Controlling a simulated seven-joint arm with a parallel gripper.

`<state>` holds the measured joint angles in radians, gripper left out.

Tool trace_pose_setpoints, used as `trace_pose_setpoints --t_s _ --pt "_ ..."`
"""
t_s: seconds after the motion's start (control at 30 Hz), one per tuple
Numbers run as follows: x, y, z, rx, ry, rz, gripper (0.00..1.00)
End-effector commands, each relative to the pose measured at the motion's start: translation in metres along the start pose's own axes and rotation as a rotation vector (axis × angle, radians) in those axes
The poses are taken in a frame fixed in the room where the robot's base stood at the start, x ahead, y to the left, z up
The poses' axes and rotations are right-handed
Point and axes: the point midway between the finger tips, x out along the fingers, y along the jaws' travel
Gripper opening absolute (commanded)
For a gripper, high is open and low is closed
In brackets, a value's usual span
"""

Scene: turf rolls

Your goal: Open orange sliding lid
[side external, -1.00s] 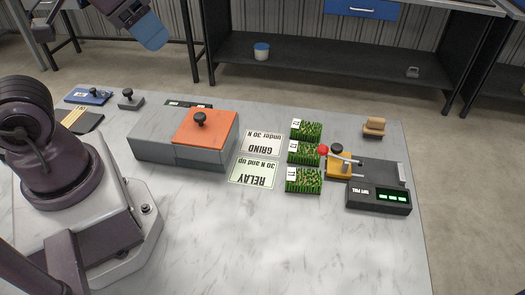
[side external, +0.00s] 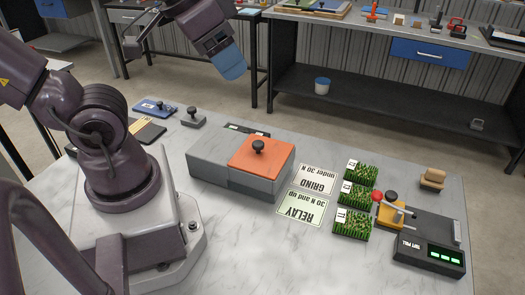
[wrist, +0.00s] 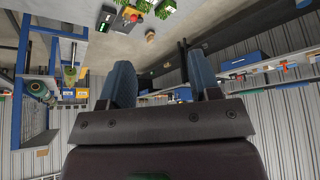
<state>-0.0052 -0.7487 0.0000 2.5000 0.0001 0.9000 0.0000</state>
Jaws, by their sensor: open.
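The orange sliding lid (side external: 262,157) with a black knob (side external: 258,146) sits on the right part of a grey box (side external: 222,169) on the marble-patterned table. The box's left part has a grey top. My gripper (side external: 232,68) is raised in the air behind and above the box, well apart from the lid and knob. In the wrist view my gripper (wrist: 163,85) has its two blue fingers spread with nothing between them. The lid and box cannot be made out in the wrist view.
GRIND (side external: 318,179) and RELAY (side external: 302,207) cards lie right of the box. Several turf pieces (side external: 352,224) stand beyond them, beside a pull tester (side external: 428,256) with a red ball.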

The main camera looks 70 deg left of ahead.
Motion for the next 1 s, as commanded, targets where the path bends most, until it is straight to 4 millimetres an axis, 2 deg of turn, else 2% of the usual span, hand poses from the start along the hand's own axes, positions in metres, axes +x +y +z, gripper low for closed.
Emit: trace_pose_setpoints --t_s 0.17,0.4,0.6,0.7,0.8,1.0 --pt "0.023 -0.014 0.001 -0.063 -0.117 -0.03 0.56" --pt "0.083 -0.055 -0.006 -0.143 -0.364 -0.057 0.56" --pt "0.131 -0.086 -0.006 -0.127 -0.497 -0.031 0.56" --pt "0.146 -0.095 -0.008 -0.093 -0.521 -0.014 0.56" --pt "0.15 -0.098 -0.019 -0.022 -0.493 -0.004 0.56" --pt "0.164 -0.098 -0.011 0.007 -0.496 0.003 0.56"
